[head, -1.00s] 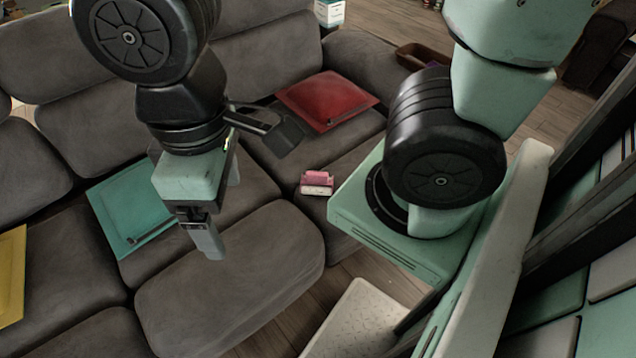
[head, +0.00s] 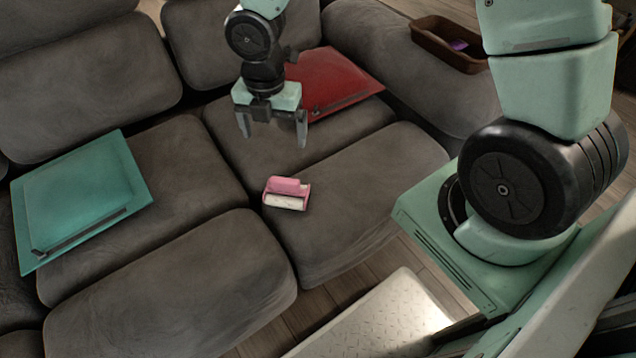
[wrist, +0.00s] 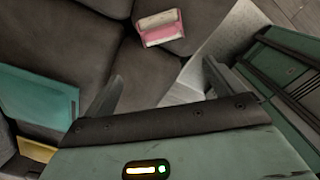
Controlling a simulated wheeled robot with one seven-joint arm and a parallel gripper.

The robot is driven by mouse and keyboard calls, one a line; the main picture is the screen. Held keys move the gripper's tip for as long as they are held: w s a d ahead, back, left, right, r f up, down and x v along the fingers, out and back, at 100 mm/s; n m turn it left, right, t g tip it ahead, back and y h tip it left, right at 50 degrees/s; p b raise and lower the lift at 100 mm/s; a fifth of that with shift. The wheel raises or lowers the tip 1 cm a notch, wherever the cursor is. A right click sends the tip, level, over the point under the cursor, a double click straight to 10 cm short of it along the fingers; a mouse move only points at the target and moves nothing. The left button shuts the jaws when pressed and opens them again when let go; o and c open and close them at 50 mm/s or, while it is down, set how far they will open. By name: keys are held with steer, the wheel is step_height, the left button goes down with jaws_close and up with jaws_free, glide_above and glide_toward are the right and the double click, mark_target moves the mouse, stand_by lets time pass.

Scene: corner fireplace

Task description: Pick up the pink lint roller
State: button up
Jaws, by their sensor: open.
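The pink lint roller (head: 287,193), pink with a white roll along its front, lies on the grey sofa seat near the middle of the head view. It also shows at the top of the wrist view (wrist: 160,27), beyond the fingers. My gripper (head: 272,140) is open and empty above the sofa, behind the roller in the head view and apart from it. Its two spread fingers also show in the wrist view (wrist: 163,85), with nothing between them.
The grey sofa (head: 165,280) fills most of the view. A teal cushion (head: 80,195) lies at left and a red cushion (head: 335,80) behind my gripper. A brown tray (head: 432,52) with a purple item sits on the right armrest. The seat around the roller is clear.

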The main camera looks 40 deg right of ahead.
step_height(320, 180, down, 2)
steer(key=d, duration=0.1)
steer(key=b, duration=0.5)
glide_toward(285, 179)
steer(key=shift+n, duration=0.3)
step_height(285, 179, down, 6)
steer(key=shift+w+d+r, duration=0.1)
steer(key=shift+r, duration=0.15)
steer(key=shift+f+b, duration=0.9)
steer(key=shift+f, duration=1.95)
steer(key=shift+r, duration=0.1)
steer(key=c, duration=1.2)
step_height(285, 179, up, 10)
steer(key=p, duration=0.3)
steer(key=shift+p, duration=0.35)
